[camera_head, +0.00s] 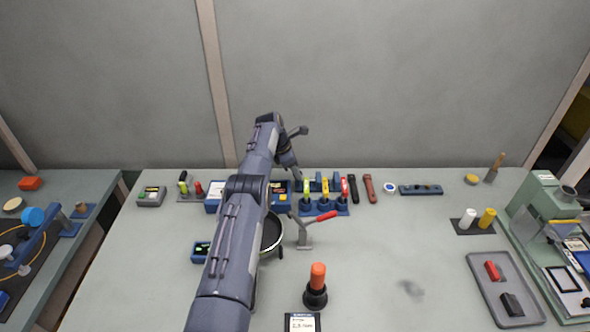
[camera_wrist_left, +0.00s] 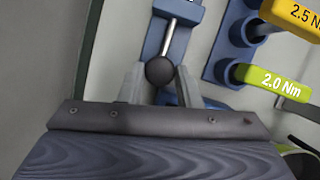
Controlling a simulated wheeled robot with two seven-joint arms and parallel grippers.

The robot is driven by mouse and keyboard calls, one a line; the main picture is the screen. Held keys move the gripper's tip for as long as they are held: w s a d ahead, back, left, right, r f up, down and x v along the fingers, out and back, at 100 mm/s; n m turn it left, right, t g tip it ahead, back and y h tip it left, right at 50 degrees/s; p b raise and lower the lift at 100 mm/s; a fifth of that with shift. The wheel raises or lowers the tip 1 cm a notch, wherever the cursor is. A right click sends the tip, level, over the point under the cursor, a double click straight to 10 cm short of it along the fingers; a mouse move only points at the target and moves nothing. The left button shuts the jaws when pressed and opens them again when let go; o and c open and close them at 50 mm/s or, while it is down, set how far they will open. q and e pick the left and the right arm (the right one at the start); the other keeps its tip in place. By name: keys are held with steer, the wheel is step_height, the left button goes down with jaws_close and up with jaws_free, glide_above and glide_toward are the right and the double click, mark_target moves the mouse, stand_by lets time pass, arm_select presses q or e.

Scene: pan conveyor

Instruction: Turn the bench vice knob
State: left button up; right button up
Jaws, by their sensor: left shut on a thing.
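The bench vice shows in the left wrist view as a blue body (camera_wrist_left: 181,40) with a bright metal rod (camera_wrist_left: 169,37). A dark round knob (camera_wrist_left: 160,71) sits at the near end of the rod. My left gripper (camera_wrist_left: 160,85) is shut on this knob, with one pale finger on each side. In the head view my left arm reaches over the bench to its back, and the gripper's fingertips and the knob cannot be made out there. My right gripper is not in view.
Torque drivers with green (camera_head: 307,187), yellow (camera_head: 326,185) and red handles stand close right of the arm. A dark pan (camera_head: 271,236) and a red-handled clamp (camera_head: 304,232) lie nearer. An orange-topped tool (camera_head: 317,278) stands in front. The bench's right middle is clear.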

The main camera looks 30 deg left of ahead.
arm_select(q)
steer(key=o, duration=1)
steer(key=shift+c, duration=0.2)
steer(key=b+v, duration=0.1)
steer(key=v, duration=0.6)
steer(key=shift+r, duration=0.4)
steer(key=shift+s+a, duration=0.1)
